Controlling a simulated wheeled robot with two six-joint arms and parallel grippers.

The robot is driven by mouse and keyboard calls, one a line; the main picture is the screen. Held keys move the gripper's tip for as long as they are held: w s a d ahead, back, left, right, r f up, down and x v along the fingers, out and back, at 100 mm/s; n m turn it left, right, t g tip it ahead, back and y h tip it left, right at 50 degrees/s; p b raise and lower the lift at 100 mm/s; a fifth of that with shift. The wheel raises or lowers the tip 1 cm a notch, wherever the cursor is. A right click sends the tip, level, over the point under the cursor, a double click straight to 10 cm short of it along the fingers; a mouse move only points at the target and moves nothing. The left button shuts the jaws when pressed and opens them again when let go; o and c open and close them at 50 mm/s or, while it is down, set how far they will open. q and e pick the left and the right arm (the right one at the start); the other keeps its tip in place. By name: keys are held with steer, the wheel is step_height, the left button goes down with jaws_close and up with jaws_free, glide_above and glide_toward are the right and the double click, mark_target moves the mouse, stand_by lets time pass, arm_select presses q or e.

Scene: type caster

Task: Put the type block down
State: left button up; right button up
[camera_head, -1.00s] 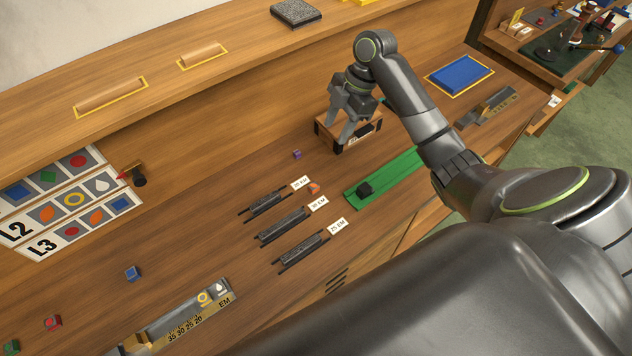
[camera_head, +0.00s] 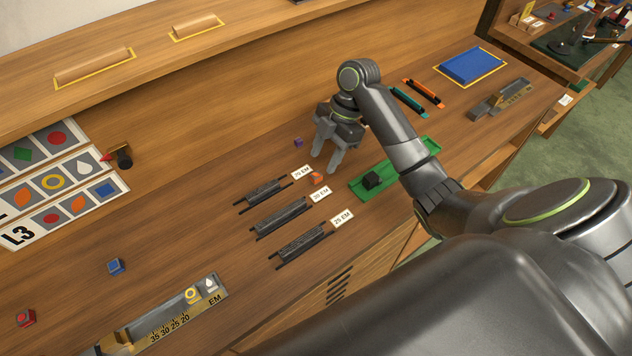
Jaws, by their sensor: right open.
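My right gripper (camera_head: 325,165) is open, with its two fingers pointing down over the bench. An orange type block (camera_head: 317,178) lies on the bench just below the fingertips in the picture; whether they touch cannot be told. A small purple block (camera_head: 298,142) lies to the left of the gripper. A blue block (camera_head: 115,267) and a red block (camera_head: 25,317) lie at the lower left. No block shows between the fingers. My left gripper is not in view.
Several dark spacing bars (camera_head: 281,216) with EM labels lie in front of the gripper. A composing stick (camera_head: 170,325) is at the lower left. Teal (camera_head: 408,101) and orange (camera_head: 422,93) strips, a blue pad (camera_head: 470,66) and a metal stick (camera_head: 500,98) are at the right.

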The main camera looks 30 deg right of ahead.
mark_target(317, 174)
steer(key=shift+w+x, duration=0.1)
steer(key=shift+x, duration=1.3)
steer(key=shift+w+x, duration=0.15)
steer(key=shift+x, duration=1.25)
steer(key=shift+d, duration=0.15)
steer(key=shift+c, duration=0.4)
jaws_close()
